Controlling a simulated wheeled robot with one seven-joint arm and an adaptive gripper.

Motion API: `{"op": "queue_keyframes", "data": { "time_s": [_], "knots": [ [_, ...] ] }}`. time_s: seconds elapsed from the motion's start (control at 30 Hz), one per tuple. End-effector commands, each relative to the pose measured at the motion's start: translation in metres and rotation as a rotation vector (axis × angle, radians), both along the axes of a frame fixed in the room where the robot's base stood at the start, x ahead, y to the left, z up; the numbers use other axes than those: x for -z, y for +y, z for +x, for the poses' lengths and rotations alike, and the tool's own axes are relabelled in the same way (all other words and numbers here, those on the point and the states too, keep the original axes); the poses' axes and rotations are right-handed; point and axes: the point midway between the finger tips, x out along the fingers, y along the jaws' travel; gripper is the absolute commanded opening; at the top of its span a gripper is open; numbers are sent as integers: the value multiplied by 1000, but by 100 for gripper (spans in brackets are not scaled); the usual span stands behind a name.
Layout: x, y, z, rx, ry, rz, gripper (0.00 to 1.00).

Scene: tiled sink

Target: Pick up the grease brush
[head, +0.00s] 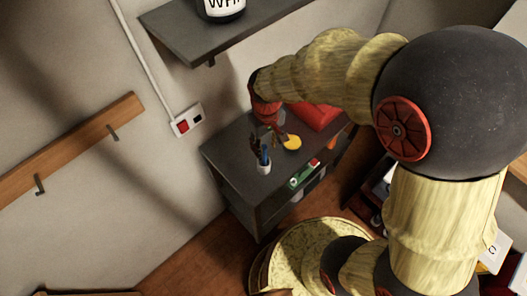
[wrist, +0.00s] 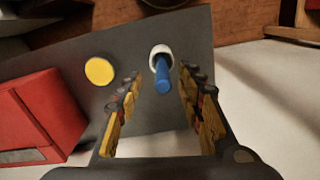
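The grease brush appears to be the blue-handled item (wrist: 163,75) standing in a small white cup (wrist: 160,51) on a dark grey table. In the head view the blue item (head: 265,155) and the white cup (head: 263,168) show near the table's left part. My gripper (wrist: 159,82) is open and empty. In the wrist view its two yellow and dark fingers lie on either side of the blue handle. In the head view my gripper (head: 268,140) hangs above the cup. I cannot tell the exact gap to the handle. The brush's lower end is hidden in the cup.
A yellow round object (wrist: 99,71) and a red box (wrist: 38,118) stand on the table (head: 225,150) beside the cup. A wall shelf (head: 185,30) with a jar is above. The wall is close behind.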

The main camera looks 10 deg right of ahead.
Motion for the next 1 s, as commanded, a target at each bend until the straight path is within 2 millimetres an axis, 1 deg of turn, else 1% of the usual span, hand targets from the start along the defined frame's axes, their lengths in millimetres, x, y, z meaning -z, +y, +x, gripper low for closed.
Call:
{"op": "queue_keyframes", "data": {
  "time_s": [0.03, 0.13, 0.37, 0.6, 0.7, 0.8, 1.0],
  "knots": [
    [2, 2, 5, -10, -6, 2, 38],
    [11, 3, 8, -18, -12, 3, 38],
    [34, 4, 7, -18, -12, 3, 38],
    [66, 7, 5, -18, -13, 4, 38],
    [76, 7, 5, -18, -13, 4, 38],
    [80, 7, 5, -18, -14, 5, 38],
    [80, 7, 5, -18, -15, 5, 38]
  ]
}}
